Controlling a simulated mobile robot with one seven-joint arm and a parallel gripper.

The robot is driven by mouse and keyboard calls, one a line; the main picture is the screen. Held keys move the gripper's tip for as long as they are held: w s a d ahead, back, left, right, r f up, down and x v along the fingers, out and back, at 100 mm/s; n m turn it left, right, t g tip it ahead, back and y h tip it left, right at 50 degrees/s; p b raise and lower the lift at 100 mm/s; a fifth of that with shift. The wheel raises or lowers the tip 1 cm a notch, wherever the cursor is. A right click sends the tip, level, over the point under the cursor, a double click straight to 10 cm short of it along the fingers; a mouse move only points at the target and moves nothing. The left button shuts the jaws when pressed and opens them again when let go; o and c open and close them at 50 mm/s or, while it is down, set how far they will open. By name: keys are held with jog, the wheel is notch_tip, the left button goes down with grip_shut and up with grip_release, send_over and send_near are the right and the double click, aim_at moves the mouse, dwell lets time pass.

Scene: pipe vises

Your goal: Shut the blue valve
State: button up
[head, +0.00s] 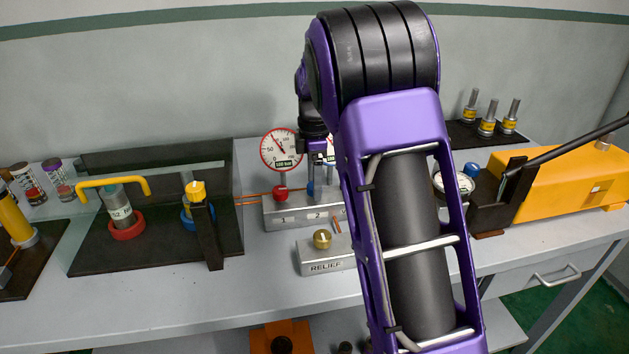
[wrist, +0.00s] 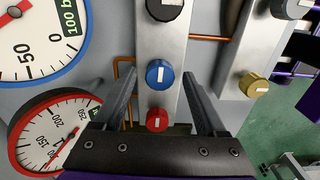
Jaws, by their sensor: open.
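The blue valve (wrist: 159,75) is a round blue knob with a white line on top, set on a grey metal manifold block (wrist: 162,48). Its line runs along the block's length. In the head view a bit of the blue valve (head: 311,189) shows below my gripper (head: 319,165), on the block (head: 292,215). In the wrist view my gripper (wrist: 160,72) is open, with one finger on each side of the blue valve and visible gaps between. I cannot tell how high the fingertips are above the block.
A red knob (wrist: 156,119) and a black knob (wrist: 165,8) flank the blue valve on the block. A brass knob (wrist: 254,84) is on the RELIEF block (head: 322,262). Gauges stand close by, one red-rimmed (head: 281,150). An orange pump (head: 565,172) is at the right.

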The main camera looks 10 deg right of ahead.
grip_shut()
jog(key=shift+r+m+p, duration=0.1)
jog(key=shift+m+p, duration=0.2)
jog(key=m+p, duration=0.2)
jog(key=shift+r+m, duration=0.1)
jog(key=shift+m, duration=0.3)
jog(key=m+p, duration=0.2)
jog(key=m, duration=0.3)
jog(key=m+p, duration=0.2)
jog(key=m, duration=0.2)
jog(key=shift+m, duration=0.4)
jog(key=m+p, duration=0.1)
jog(key=m, duration=0.3)
jog(key=shift+m, duration=0.3)
